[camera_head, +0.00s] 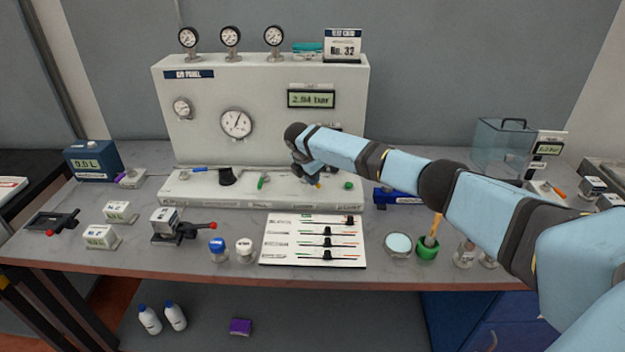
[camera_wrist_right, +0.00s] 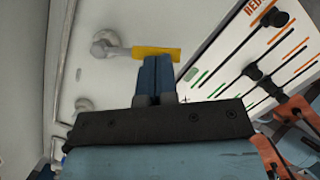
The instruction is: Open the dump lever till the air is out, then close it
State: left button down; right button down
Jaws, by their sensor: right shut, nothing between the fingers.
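The grey gas panel (camera_head: 200,125) stands at the back of the bench, with a ledge (camera_head: 215,195) along its foot. On the ledge is a small valve with a yellow lever handle (camera_head: 318,184), which I take for the dump lever. In the right wrist view the yellow handle (camera_wrist_right: 157,53) points right from its metal pivot (camera_wrist_right: 105,45). My right gripper (camera_wrist_right: 158,62) is shut and empty, its fingertips right at the handle's edge; I cannot tell whether they touch. In the head view my right gripper (camera_head: 306,173) partly covers that spot. My left gripper is not in view.
The panel display (camera_head: 311,99) reads about 2.94 bar. A blue lever (camera_head: 200,169), a black knob (camera_head: 227,176) and a green lever (camera_head: 262,181) are along the ledge. A slider board (camera_head: 275,240) lies in front; a green cup (camera_head: 427,248) stands under my right arm.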

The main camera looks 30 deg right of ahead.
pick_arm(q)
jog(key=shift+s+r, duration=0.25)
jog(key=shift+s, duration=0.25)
pick_arm(e)
jog(key=shift+s+d+n+t, duration=0.1)
jog(key=shift+d+n+t, duration=0.2)
jog(key=shift+d+n, duration=0.45)
pick_arm(q)
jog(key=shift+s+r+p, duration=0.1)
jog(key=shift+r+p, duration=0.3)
jog(key=shift+p, duration=0.25)
pick_arm(e)
jog(key=shift+d+n+t, duration=0.15)
jog(key=shift+d+n, duration=0.15)
jog(key=shift+n, duration=0.45)
jog(key=shift+d+n+t, duration=0.15)
jog(key=shift+d+n, duration=0.15)
jog(key=shift+n, duration=0.4)
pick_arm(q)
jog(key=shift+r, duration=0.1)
pick_arm(e)
jog(key=shift+d+n+y, duration=0.4)
jog(key=shift+d+n, duration=0.2)
jog(key=shift+n, duration=0.4)
jog(key=shift+w+d+n+t, duration=0.4)
jog(key=shift+d+n+t, duration=0.15)
jog(key=shift+n, duration=0.45)
jog(key=shift+w+d, duration=0.1)
jog(key=shift+d, duration=0.1)
dwell(0.4)
